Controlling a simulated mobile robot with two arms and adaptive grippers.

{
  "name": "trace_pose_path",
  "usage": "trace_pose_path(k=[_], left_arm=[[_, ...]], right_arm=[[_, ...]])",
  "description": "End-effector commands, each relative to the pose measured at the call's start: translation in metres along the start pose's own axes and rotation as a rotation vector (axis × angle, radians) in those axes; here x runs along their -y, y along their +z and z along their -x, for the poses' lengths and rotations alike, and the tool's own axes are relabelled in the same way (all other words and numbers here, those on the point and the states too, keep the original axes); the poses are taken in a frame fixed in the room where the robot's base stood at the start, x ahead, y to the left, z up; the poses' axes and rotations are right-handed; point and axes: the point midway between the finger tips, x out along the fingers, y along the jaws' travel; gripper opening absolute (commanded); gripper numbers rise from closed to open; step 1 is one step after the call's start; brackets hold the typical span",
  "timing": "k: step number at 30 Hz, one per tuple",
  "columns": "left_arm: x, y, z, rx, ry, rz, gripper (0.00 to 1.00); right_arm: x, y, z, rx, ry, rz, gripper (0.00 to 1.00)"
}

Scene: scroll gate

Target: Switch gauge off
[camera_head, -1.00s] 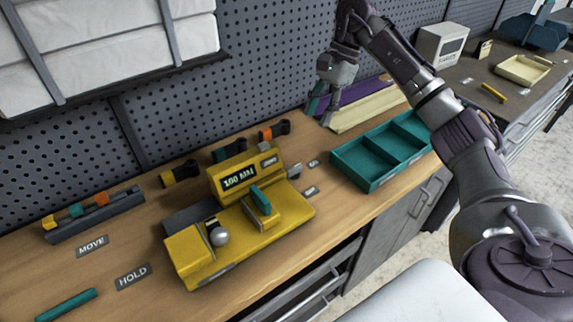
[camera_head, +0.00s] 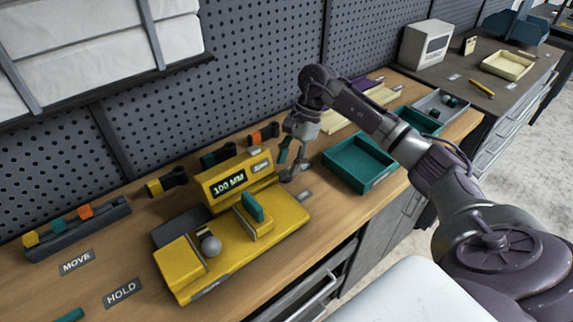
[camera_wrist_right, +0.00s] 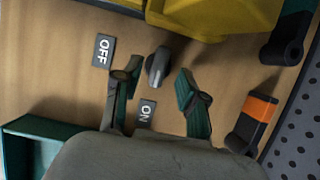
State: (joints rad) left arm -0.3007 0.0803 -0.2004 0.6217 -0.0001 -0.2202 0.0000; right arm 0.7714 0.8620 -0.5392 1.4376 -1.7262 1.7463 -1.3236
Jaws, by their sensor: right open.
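The yellow gauge (camera_head: 282,213) stands on the wooden bench, its display (camera_head: 229,184) lit with "100 MM". In the right wrist view the gauge body (camera_wrist_right: 215,18) is at the top. A small grey switch lever (camera_wrist_right: 157,66) sticks out beside it, with an OFF label (camera_wrist_right: 103,50) to its left and an ON label (camera_wrist_right: 146,113) below it. My right gripper (camera_head: 290,166) is low at the gauge's right end. In the wrist view its open teal-tipped fingers (camera_wrist_right: 158,88) lie either side of the lever, with gaps. My left gripper is out of view.
A teal tray (camera_head: 358,183) stands right of the gripper, and an orange-banded black handle (camera_head: 264,134) lies behind, near the pegboard wall. MOVE (camera_head: 76,262) and HOLD (camera_head: 122,292) labels are at the left. A teal lever (camera_head: 252,207) stands on the gauge's front.

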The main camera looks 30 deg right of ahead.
Motion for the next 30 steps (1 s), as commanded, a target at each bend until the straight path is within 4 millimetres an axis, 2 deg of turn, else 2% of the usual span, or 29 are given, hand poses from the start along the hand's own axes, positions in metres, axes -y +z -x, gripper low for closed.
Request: trace_pose_path(k=[6,16,21,24,30], left_arm=[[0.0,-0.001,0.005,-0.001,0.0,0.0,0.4],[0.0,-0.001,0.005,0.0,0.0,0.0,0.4],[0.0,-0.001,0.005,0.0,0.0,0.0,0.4],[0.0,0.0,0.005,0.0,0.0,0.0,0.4],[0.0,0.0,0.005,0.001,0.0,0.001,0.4]], right_arm=[[0.0,0.0,-0.021,0.0,0.001,0.0,0.42],[0.0,0.0,-0.024,0.0,0.0,0.0,0.42],[0.0,0.0,-0.024,0.0,0.0,-0.001,0.13],[0.0,0.0,-0.024,0.0,0.0,-0.001,0.0],[0.0,0.0,-0.024,-0.001,-0.001,-0.003,0.0]])
